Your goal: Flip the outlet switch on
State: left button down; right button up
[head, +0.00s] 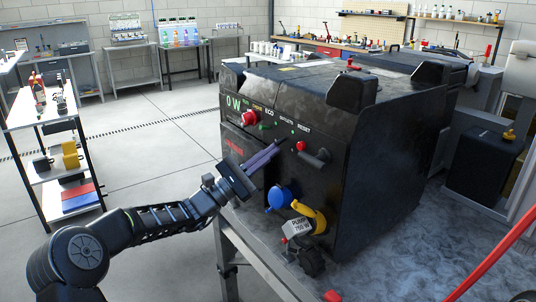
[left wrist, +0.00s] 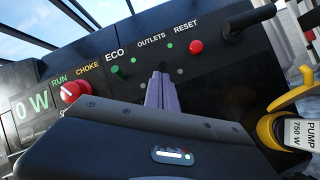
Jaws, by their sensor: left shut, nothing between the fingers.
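A black generator (head: 385,150) with a control panel stands on the grey bench. The OUTLETS label (left wrist: 151,39) is on the panel between ECO and RESET, with a small green light (left wrist: 169,45) beside it. My left gripper (head: 280,145) is shut and empty, its purple-grey fingers pointing at the panel just below that label. The fingertips also show in the left wrist view (left wrist: 160,78). They cover the spot under the label, so the outlet switch and its position are hidden. I cannot tell whether the tips touch the panel. My right gripper is not in view.
Close by are the red RESET button (left wrist: 196,47), green ECO switch (left wrist: 116,71) and red RUN/CHOKE knob (left wrist: 70,92). A black handle sticks out right of RESET. A blue plug (head: 280,197) and yellow plug (head: 312,216) with a PUMP 750 W tag (head: 297,228) sit below.

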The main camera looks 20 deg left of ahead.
aim_at(285, 137)
pick_arm(q)
jog(key=shift+s+r+y+p, duration=0.15)
jog(key=shift+r+y+p, duration=0.05)
jog(key=shift+y+p, duration=0.25)
jog(key=shift+a+r+p, duration=0.1)
jog(key=shift+r+p, duration=0.05)
jog(key=shift+p, duration=0.3)
jog(key=r+g+y+p, duration=0.1)
jog(key=p, duration=0.1)
jog(key=r+g+y+p, duration=0.1)
jog(key=p, duration=0.1)
jog(key=shift+s+a+n+p, duration=0.2)
jog(key=shift+s+n+p, duration=0.1)
jog(key=shift+n+p, duration=0.1)
jog(key=shift+r+y, duration=0.1)
jog(key=shift+y, duration=0.35)
jog(key=shift+f+g, duration=0.3)
jog(key=shift+a, duration=0.1)
